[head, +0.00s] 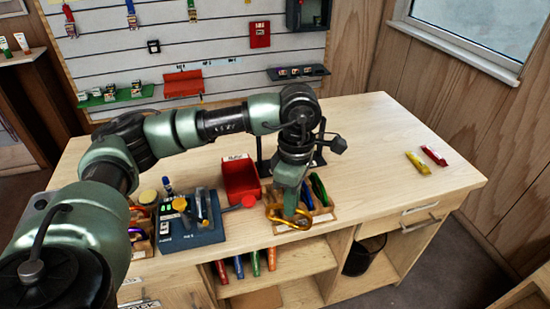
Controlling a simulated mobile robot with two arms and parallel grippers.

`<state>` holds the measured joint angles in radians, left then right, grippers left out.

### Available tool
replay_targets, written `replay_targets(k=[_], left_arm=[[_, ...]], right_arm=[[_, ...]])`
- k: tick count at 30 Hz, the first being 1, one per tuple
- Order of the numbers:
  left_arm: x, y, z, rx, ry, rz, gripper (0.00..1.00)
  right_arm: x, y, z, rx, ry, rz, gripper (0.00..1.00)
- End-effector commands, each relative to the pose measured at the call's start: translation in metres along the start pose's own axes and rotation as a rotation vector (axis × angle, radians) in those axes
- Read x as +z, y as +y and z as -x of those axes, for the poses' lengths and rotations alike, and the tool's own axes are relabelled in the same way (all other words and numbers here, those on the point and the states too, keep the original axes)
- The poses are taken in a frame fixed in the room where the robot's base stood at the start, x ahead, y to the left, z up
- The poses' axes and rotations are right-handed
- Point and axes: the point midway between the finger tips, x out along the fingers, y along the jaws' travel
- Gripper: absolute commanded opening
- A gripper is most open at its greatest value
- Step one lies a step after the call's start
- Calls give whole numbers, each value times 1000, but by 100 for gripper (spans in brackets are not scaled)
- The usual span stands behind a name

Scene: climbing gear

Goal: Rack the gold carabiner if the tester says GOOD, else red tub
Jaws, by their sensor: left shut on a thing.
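My left gripper (289,211) is shut on the gold carabiner (273,216) above the front edge of the workbench. Its fingers cover part of the carabiner. The red tub (240,180) stands on the bench behind and to the left of the gripper. A dark blue device (204,236), which looks like the tester, sits left of the gripper with small labels too small to read. A black stand (321,149), perhaps the rack, shows partly behind my left arm, which hides much of it. My right gripper is out of view.
A wooden tray (325,215) with green and blue items lies right beside the gripper. Yellow (417,163) and red (434,155) packets lie at the bench's right. The right half of the bench (385,130) is mostly clear. Several coloured items stand on the shelf below.

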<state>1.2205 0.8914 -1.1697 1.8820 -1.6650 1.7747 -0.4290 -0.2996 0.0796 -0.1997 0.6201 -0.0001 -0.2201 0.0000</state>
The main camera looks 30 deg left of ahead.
Motion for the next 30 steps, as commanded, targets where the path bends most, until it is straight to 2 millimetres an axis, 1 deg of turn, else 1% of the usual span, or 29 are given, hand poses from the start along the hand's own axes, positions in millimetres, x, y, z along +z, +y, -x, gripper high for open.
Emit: replay_targets(k=[1, 6, 8, 9, 15, 18, 21, 24, 27, 30], left_arm=[[-4, 7, 4, 5, -13, 149, 0], [-19, 29, 12, 31, -49, 662, 0], [-25, 36, 14, 40, -59, 839, 0], [-29, 41, 16, 45, -66, 957, 0], [-50, 62, 24, 69, -87, 1538, 0], [-61, 71, 26, 77, -92, 1792, 0], [-70, 77, 28, 81, -94, 1995, 0], [-76, 81, 29, 85, -96, 2135, 0], [-80, 83, 29, 86, -95, 2212, 0], [-81, 84, 26, 86, -95, 2240, 0]], right_arm=[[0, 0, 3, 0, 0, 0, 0], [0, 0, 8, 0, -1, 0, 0], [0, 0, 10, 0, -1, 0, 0], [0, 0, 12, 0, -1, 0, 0], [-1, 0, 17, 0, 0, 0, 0], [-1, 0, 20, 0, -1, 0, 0], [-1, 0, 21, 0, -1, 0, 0], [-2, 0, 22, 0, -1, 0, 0], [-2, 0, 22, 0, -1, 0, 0], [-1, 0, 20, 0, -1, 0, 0]])
